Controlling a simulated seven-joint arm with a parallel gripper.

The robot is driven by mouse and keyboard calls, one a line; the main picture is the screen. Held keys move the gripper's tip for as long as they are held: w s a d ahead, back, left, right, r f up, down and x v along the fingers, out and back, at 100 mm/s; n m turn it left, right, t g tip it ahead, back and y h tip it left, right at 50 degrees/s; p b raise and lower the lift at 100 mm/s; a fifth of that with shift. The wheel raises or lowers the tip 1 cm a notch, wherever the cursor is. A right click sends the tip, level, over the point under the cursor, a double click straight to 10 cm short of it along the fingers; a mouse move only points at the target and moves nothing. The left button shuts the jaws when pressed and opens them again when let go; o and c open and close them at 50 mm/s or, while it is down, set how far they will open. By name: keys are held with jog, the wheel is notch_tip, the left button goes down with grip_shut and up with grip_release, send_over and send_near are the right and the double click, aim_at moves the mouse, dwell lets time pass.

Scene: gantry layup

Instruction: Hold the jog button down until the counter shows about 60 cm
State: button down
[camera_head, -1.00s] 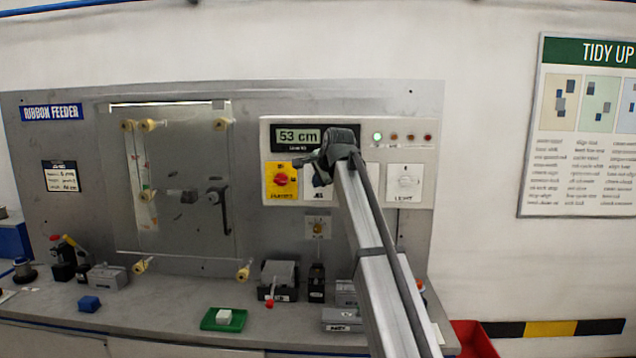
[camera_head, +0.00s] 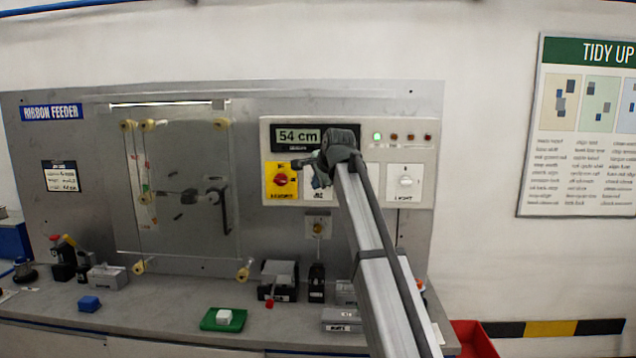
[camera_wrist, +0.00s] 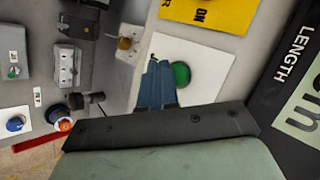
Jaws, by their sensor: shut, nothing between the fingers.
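The counter (camera_head: 298,136) on the control panel reads 54 cm. It is partly in the wrist view at the right edge, beside the word LENGTH. A green button (camera_wrist: 181,74) sits on a white plate (camera_wrist: 205,62) in the wrist view. My gripper (camera_wrist: 158,66) is shut and empty, with its fingertips at the button's left edge, overlapping it in the picture. I cannot tell how deep the button is pushed. In the head view my gripper (camera_head: 318,178) is in front of the panel below the counter and hides the button.
A yellow plate with a red knob (camera_head: 281,180) is left of my gripper, and a white LIGHT switch plate (camera_head: 405,184) is to its right. A small brass knob (camera_head: 318,228) is below. The ribbon feeder's clear panel (camera_head: 185,185) stands further left.

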jog(key=shift+s, duration=2.5)
dwell(1.9)
jog(key=s, duration=0.3)
jog(key=shift+s, duration=0.4)
jog(key=shift+w, duration=0.15)
jog(key=w, duration=0.8)
jog(key=shift+w, duration=0.3)
dwell(1.6)
